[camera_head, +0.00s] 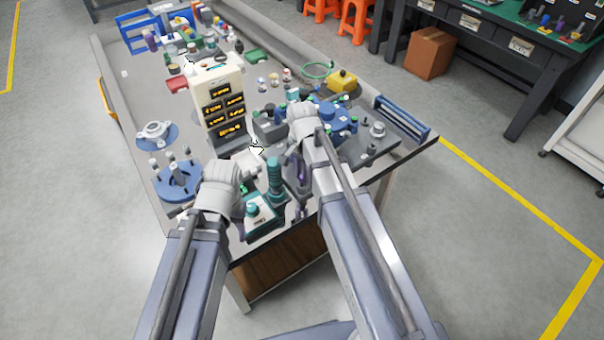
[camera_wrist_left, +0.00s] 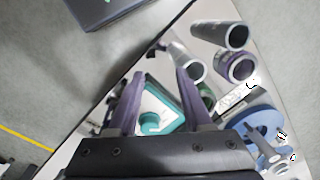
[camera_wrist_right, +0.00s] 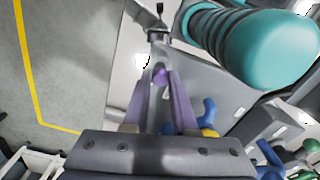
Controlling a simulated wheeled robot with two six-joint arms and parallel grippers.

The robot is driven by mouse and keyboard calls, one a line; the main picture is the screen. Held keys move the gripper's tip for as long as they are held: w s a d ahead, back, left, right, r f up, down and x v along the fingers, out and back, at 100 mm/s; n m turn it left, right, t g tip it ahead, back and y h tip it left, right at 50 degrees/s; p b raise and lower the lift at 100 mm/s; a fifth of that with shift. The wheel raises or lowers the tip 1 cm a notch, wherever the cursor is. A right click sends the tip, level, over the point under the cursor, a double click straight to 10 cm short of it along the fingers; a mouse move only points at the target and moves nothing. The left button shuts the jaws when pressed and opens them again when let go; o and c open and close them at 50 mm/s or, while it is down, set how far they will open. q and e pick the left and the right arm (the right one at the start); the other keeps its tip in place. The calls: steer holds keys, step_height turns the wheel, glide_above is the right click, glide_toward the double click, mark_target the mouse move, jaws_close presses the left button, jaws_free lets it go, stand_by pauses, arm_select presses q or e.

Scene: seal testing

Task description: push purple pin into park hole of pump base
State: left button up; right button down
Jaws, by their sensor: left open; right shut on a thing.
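My right gripper (camera_wrist_right: 161,78) is shut on a small purple pin (camera_wrist_right: 160,74); only a bit of the pin shows between the fingertips. A grey metal fitting (camera_wrist_right: 157,35) lies just beyond the tips; I cannot tell whether the pin touches it. In the head view this gripper is low over the front of the bench, beside a teal cylinder (camera_head: 275,176). My left gripper (camera_wrist_left: 156,82) is open and empty, over a teal-edged box (camera_wrist_left: 160,108) with a teal knob. I cannot make out the park hole, nor tell for sure which part is the pump base.
The large teal cylinder (camera_wrist_right: 265,45) stands close to the right gripper. A cream instrument tower (camera_head: 219,90) stands behind the grippers. A blue round stand (camera_head: 178,180) is at the left, and blue-topped parts (camera_head: 335,115) crowd the right. The bench's front edge is close.

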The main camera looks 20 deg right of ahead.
steer(key=shift+f, duration=0.15)
steer(key=c, duration=0.6)
jaws_free()
steer(key=shift+c, duration=0.2)
steer(key=shift+r+p, duration=2.4)
steer(key=shift+r, duration=0.15)
steer(key=s+n, duration=0.9)
steer(key=n, duration=0.1)
steer(key=s+a+n+h, duration=0.1)
steer(key=s+a+n, duration=0.3)
steer(key=a, duration=0.6)
steer(key=shift+s+a+n, duration=0.2)
steer(key=shift+s+n, duration=0.2)
steer(key=shift+s, duration=0.25)
